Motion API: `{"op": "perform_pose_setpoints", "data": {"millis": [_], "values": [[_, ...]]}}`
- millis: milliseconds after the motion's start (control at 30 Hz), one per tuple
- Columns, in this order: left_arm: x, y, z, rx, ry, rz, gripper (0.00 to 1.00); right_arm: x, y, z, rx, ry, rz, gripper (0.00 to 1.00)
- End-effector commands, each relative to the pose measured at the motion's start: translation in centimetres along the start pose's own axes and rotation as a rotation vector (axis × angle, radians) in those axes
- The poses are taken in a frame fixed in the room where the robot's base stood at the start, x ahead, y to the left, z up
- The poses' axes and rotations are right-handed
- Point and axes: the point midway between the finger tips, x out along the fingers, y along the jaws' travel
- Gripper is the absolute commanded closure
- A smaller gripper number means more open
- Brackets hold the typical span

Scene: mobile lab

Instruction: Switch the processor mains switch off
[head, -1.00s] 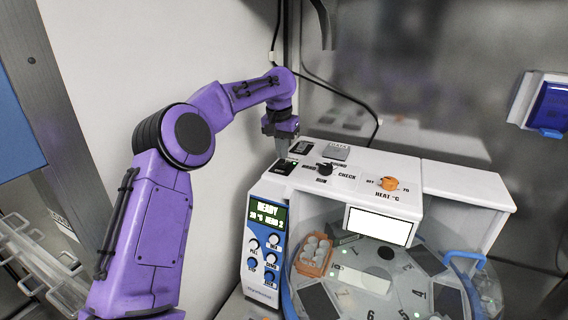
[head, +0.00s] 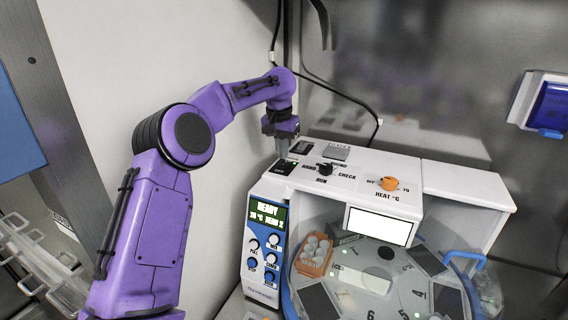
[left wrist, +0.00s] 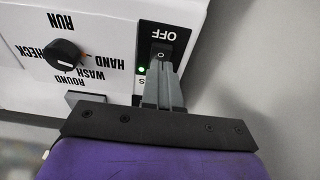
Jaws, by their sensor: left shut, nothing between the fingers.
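My left gripper (head: 281,154) points down over the switch from above. Its grey fingers are shut together and empty, with their tips (left wrist: 161,70) at the near end of the rocker. I cannot tell whether they press on it. My right gripper is not in view.
A black selector knob (head: 325,168) and an orange heat knob (head: 389,183) stand to the right on the top. An orange tray of round white items (head: 314,254) lies inside. The wall is close behind my left arm.

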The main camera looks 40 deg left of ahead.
Motion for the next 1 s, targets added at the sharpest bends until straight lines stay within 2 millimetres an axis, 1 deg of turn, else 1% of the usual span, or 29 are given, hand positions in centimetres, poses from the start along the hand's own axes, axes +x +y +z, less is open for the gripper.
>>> {"op": "perform_pose_setpoints", "data": {"millis": [1000], "values": [[1.3, 0.0, 0.2, 0.000, -0.001, 0.000, 1.00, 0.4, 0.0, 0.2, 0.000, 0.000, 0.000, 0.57]]}}
